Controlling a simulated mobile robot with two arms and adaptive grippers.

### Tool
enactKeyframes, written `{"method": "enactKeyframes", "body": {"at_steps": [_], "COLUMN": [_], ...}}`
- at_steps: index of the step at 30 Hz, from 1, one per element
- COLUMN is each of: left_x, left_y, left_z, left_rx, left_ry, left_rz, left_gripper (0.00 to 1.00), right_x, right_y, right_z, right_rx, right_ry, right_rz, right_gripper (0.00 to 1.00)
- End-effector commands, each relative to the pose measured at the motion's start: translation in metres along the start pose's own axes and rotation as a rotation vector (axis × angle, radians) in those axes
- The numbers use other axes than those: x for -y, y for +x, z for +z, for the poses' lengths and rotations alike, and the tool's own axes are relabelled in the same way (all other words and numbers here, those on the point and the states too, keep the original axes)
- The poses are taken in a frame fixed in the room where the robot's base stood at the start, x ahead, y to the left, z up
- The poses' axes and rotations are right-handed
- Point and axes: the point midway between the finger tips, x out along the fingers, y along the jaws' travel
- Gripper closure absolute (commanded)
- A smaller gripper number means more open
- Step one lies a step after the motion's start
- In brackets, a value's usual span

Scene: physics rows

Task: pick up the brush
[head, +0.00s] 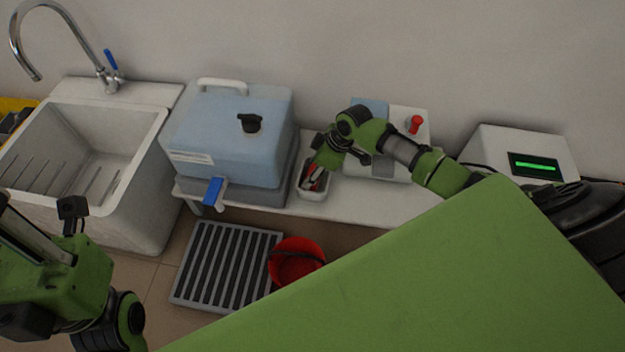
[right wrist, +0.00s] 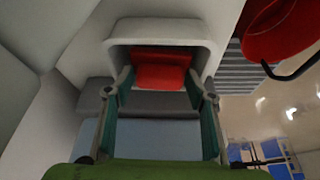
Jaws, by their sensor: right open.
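A small white open container (head: 313,193) stands on the bench, just right of the blue tank. A red piece (head: 308,183) shows inside it, partly covered by my gripper; it looks like the brush, but its full shape is hidden. In the right wrist view the red piece (right wrist: 160,72) lies within the white container's rim (right wrist: 160,29). My right gripper (right wrist: 162,85) is open, with one finger on each side of the red piece in the picture. Contact cannot be told. My left arm shows at lower left in the head view, but its fingertips do not.
The blue tank (head: 225,140) with a blue tap (head: 214,190) stands close left of the container. A sink (head: 90,150) is further left. A red bucket (head: 297,262) and a slatted grate (head: 225,265) are on the floor. A box with a green display (head: 535,165) is right.

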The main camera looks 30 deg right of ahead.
Motion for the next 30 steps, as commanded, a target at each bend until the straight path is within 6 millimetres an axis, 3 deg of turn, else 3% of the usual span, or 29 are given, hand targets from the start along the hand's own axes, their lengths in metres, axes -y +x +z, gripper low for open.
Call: {"method": "enactKeyframes", "body": {"at_steps": [2,6,20,26,30], "left_x": [0.0,0.0,0.0,0.001,0.001], "left_y": [0.001,0.0,0.005,0.001,0.024], "left_z": [0.0,0.0,-0.002,-0.003,-0.005], "left_rx": [0.001,0.001,-0.002,0.047,0.045], "left_ry": [0.0,0.0,-0.001,-0.005,-0.004], "left_rz": [0.0,0.0,0.0,-0.017,-0.015], "left_gripper": [0.75,0.75,0.75,0.75,0.75], "right_x": [0.0,0.0,0.0,-0.001,0.009], "right_y": [-0.001,-0.001,-0.009,-0.037,-0.07], "right_z": [0.0,0.0,-0.004,-0.015,-0.004], "right_rx": [0.001,0.001,0.0,-0.001,0.003], "right_ry": [0.0,0.0,0.001,0.0,-0.001], "right_rz": [0.0,0.0,0.0,0.001,0.0], "right_gripper": [0.5,0.8,0.8,0.8,0.8]}}
